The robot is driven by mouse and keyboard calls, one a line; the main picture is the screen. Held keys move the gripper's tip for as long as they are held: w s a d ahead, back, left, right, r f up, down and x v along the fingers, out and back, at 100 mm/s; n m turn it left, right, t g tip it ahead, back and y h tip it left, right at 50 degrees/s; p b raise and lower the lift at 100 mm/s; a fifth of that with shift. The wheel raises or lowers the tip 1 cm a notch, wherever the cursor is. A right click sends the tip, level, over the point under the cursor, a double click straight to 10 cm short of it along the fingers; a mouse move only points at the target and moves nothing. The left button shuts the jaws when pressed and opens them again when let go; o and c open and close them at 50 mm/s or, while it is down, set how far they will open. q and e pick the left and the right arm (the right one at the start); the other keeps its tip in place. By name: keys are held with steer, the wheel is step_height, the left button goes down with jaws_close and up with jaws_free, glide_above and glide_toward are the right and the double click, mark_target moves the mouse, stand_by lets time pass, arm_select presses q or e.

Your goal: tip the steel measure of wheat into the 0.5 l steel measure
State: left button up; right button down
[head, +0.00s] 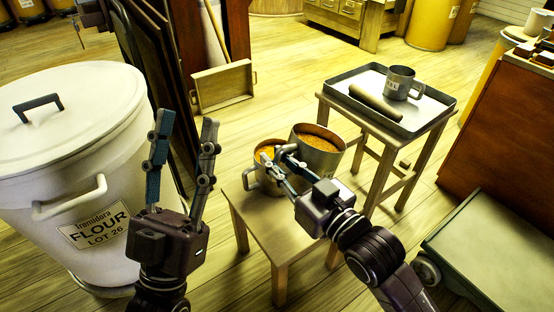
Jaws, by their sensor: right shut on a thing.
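A larger steel measure (320,160) filled with brown grain stands upright on a low wooden stool. A second steel measure (269,182) with orange-yellow contents is beside it on the left. My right gripper (280,157) reaches in over this second measure and is shut, apparently on the larger measure's handle; its fingers hide part of the contact. A small steel measure (402,84) with a handle and a label too small to read stands upright in a tray on the right. My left gripper (183,128) is open and empty, fingers up, in front of the flour bin.
The low stool (262,215) stands before a taller stool bearing the grey tray (420,120), which also holds a dark cylinder (375,103). The white flour bin (75,150) is at left. A green-topped cart (495,245) and brown cabinet (505,130) bound the right.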

steer(key=shift+r, duration=0.35)
stand_by(0.3)
